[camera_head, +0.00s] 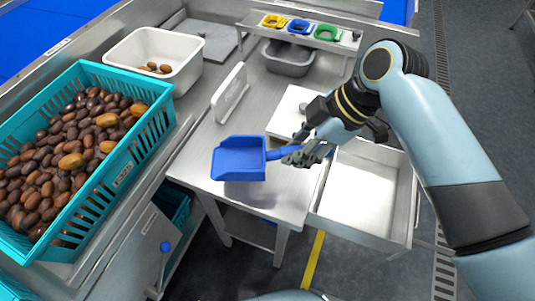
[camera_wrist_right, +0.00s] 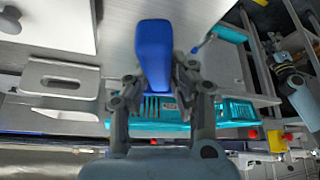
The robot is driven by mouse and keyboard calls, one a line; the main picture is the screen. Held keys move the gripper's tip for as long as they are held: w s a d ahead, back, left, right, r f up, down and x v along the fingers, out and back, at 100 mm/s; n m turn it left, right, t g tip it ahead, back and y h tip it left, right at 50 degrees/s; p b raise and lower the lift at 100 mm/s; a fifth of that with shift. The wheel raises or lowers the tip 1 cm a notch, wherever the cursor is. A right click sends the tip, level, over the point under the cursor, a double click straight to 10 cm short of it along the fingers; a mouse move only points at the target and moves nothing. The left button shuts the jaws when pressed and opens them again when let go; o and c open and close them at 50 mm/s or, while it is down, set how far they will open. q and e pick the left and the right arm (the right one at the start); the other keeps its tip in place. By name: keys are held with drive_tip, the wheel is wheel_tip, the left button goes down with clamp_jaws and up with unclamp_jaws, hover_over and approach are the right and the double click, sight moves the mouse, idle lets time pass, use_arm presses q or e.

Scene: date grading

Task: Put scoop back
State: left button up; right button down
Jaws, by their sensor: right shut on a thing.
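A blue scoop (camera_head: 238,160) with a flat, open pan is held above the metal table in the head view. Its handle points right into my right gripper (camera_head: 296,152), which is shut on it. In the right wrist view the blue scoop (camera_wrist_right: 154,50) sticks out between the two fingers of my right gripper (camera_wrist_right: 160,95). A dark shadow lies on the table below the pan, so the scoop looks lifted off the surface. My left gripper does not show in the head view.
A teal crate (camera_head: 150,135) full of dates stands at left, with a white bin (camera_head: 190,72) behind it.

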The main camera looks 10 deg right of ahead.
drive_tip(key=shift+w+a+f, duration=1.1)
drive_tip(key=shift+w+a, duration=0.1)
drive_tip(key=shift+w, duration=0.05)
drive_tip(key=shift+w+a+f, duration=0.35)
drive_tip(key=shift+a+f, duration=0.1)
wheel_tip(320, 180, down, 4)
drive_tip(key=shift+r, duration=0.25)
drive_tip(key=shift+f, duration=0.2)
drive_tip(key=c, duration=1.1)
unclamp_jaws()
drive_tip(key=shift+f+b, duration=0.1)
drive_tip(key=shift+b, duration=0.2)
drive_tip(key=shift+c, duration=0.2)
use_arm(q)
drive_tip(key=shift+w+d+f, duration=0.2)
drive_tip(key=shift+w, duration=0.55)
